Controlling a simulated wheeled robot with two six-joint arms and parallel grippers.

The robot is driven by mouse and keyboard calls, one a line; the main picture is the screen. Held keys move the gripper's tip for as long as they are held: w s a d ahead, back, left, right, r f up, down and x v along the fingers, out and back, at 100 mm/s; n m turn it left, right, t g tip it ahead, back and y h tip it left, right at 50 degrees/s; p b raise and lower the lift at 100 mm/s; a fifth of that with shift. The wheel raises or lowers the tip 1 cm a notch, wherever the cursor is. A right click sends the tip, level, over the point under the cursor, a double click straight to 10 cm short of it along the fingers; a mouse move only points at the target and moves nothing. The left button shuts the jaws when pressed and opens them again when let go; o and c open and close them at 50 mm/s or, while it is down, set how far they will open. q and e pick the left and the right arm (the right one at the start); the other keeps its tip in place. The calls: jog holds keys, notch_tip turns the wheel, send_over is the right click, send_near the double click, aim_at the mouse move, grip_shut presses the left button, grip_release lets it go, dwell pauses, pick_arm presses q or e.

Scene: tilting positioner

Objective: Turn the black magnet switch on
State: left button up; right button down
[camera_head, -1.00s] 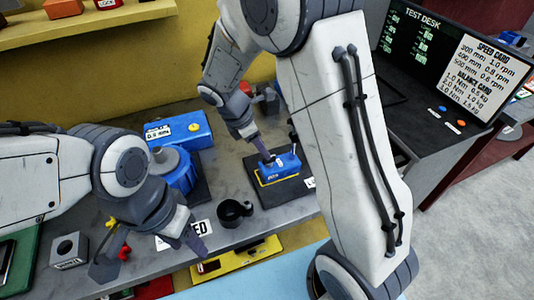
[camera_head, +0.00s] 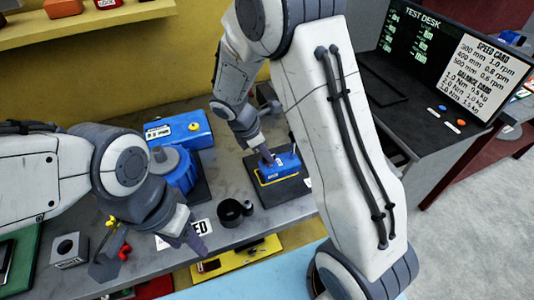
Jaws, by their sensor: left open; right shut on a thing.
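A blue block (camera_head: 284,168) with a yellow edge sits on a black plate (camera_head: 262,193) at the middle of the bench. My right gripper (camera_head: 268,158) points down at the left end of the block's top and is shut on part of it; the arm's fingers hide the exact grip. A small dark lever-like part (camera_head: 291,137) shows behind the block; I cannot tell whether it is the black magnet switch. My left gripper (camera_head: 150,255) is open and empty, over the front of the bench at the left, far from the block.
A black ring-shaped holder (camera_head: 232,213) stands left of the plate. A blue machine (camera_head: 176,170) and blue box (camera_head: 180,129) stand behind it. A grey cube with a hole (camera_head: 69,250) is at the left. The test desk (camera_head: 445,130) is at the right. My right arm hides part of the bench.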

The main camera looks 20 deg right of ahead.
jog(key=shift+r, duration=0.1)
jog(key=m+g+p, duration=0.1)
jog(key=m+p, duration=0.1)
jog(key=m, duration=0.1)
jog(key=shift+w+r+m+g, duration=0.1)
jog(key=shift+m+g, duration=0.2)
jog(key=m+g+p, duration=0.1)
jog(key=m+p, duration=0.1)
jog(key=m, duration=0.2)
jog(key=shift+w+d+m+y, duration=0.1)
jog(key=shift+m+y, duration=0.2)
jog(key=shift+y, duration=0.1)
jog(key=m, duration=0.2)
jog(key=m+g+y+p, duration=0.1)
jog(key=m, duration=0.1)
jog(key=shift+w+d+m+g, duration=0.1)
jog(key=shift+m+g, duration=0.2)
jog(key=m+y, duration=0.1)
jog(key=m, duration=0.1)
jog(key=m+y, duration=0.1)
jog(key=m, duration=0.2)
jog(key=shift+d+g+p, duration=0.1)
jog(key=shift+g+p, duration=0.2)
jog(key=shift+p, duration=0.05)
jog(key=shift+y, duration=0.3)
jog(key=c, duration=0.9)
grip_release()
jog(key=shift+o, duration=0.2)
